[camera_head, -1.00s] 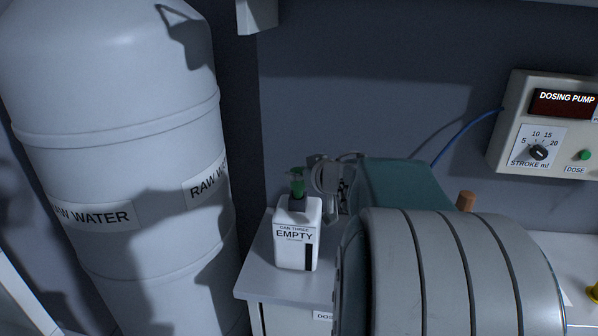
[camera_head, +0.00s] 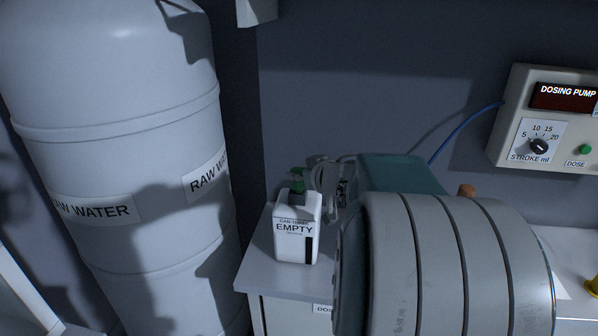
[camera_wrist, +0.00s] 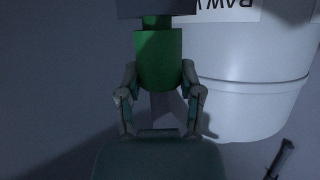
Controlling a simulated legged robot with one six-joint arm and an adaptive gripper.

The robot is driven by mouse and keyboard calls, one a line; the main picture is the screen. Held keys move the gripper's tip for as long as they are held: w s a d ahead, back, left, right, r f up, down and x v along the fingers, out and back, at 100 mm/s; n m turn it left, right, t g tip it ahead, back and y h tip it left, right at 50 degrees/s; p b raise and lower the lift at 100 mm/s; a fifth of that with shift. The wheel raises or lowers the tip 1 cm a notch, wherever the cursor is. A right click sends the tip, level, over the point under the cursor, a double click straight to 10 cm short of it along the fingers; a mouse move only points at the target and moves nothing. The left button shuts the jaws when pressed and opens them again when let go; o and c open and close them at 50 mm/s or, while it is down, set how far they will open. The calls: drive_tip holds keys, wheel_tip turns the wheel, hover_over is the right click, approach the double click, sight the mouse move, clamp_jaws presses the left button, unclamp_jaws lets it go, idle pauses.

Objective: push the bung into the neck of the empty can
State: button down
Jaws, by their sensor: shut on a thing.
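The can (camera_head: 297,240), white and marked CAN THREE EMPTY, stands at the left end of the bench top. The green bung (camera_head: 297,184) is above the can's dark neck, upright. In the wrist view my gripper (camera_wrist: 160,78) is shut on the wide part of the bung (camera_wrist: 158,55), one finger on each side. The bung's narrower end points toward a dark grey part at the top edge, which looks like the can's neck (camera_wrist: 157,8). How deep the bung sits in the neck cannot be told. In the head view my gripper (camera_head: 320,176) reaches in from the right.
A large white RAW WATER tank (camera_head: 120,150) stands close left of the bench (camera_head: 268,275). A dosing pump box (camera_head: 545,120) with a blue cable is on the wall at right. My thick arm hides much of the bench; the wall is close behind.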

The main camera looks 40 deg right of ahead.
drive_tip(key=shift+f, duration=0.45)
drive_tip(key=shift+c, duration=0.8)
unclamp_jaws()
drive_tip(key=shift+o, duration=0.8)
drive_tip(key=shift+v, duration=3.05)
drive_tip(key=v, duration=1.2)
